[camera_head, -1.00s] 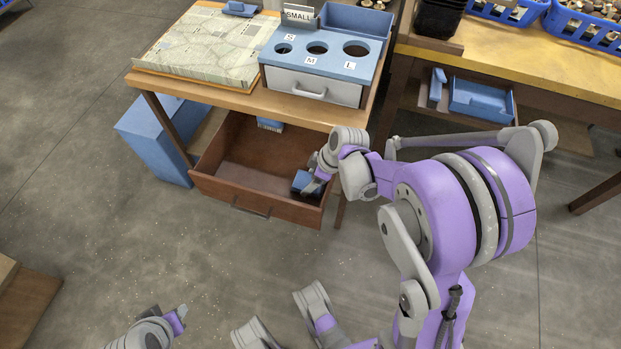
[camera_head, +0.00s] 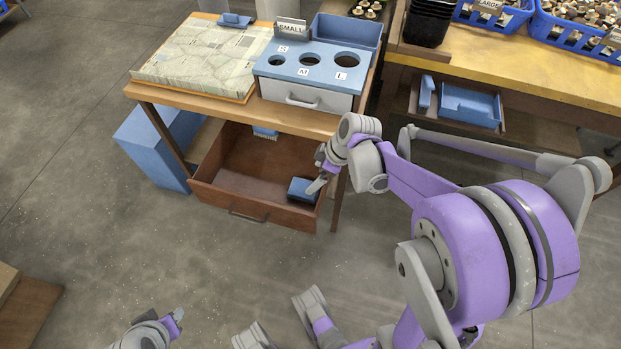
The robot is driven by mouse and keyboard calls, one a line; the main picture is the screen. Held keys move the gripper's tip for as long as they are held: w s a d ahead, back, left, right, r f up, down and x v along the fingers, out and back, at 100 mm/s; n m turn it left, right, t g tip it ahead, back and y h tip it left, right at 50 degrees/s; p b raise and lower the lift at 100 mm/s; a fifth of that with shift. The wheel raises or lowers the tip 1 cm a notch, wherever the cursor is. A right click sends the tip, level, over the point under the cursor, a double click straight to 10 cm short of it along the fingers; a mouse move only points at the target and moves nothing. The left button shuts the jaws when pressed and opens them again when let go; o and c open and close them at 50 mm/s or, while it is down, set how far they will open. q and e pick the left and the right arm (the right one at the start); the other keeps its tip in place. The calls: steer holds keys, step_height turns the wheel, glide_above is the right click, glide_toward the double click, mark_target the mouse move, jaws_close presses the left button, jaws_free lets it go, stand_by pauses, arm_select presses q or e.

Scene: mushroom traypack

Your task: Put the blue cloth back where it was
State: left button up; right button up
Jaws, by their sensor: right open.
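A folded blue cloth (camera_head: 302,190) lies in the right front corner of the open brown wooden drawer (camera_head: 262,212) under the table. My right gripper (camera_head: 319,177) is open at the drawer's right side, just beside and over the cloth's right edge. I cannot tell whether a finger still touches the cloth. My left gripper (camera_head: 177,318) is low in the picture, over the floor and far from the drawer; its jaws are too small and turned to read.
A blue sizing box (camera_head: 310,70) with three holes and a grey-white drawer stands on the table, beside a papered board (camera_head: 200,55). A blue brush (camera_head: 265,133) hangs at the drawer's back. A second table (camera_head: 480,50) at right bears blue mushroom crates (camera_head: 590,42).

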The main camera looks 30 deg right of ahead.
steer(key=s+a+r+m+h, duration=0.1)
steer(key=s+a+m, duration=0.1)
steer(key=s+a, duration=0.1)
steer(key=s+a+r+m+h, duration=0.1)
steer(key=s+a+r+m, duration=0.1)
steer(key=s, duration=0.4)
steer(key=s+a+r+m+t+h, duration=0.1)
steer(key=s+a+r+m, duration=0.1)
steer(key=s+a+m, duration=0.2)
steer(key=shift+s+a+r+p, duration=0.25)
steer(key=shift+s+p, duration=0.1)
steer(key=shift+s, duration=0.4)
steer(key=shift+c, duration=0.2)
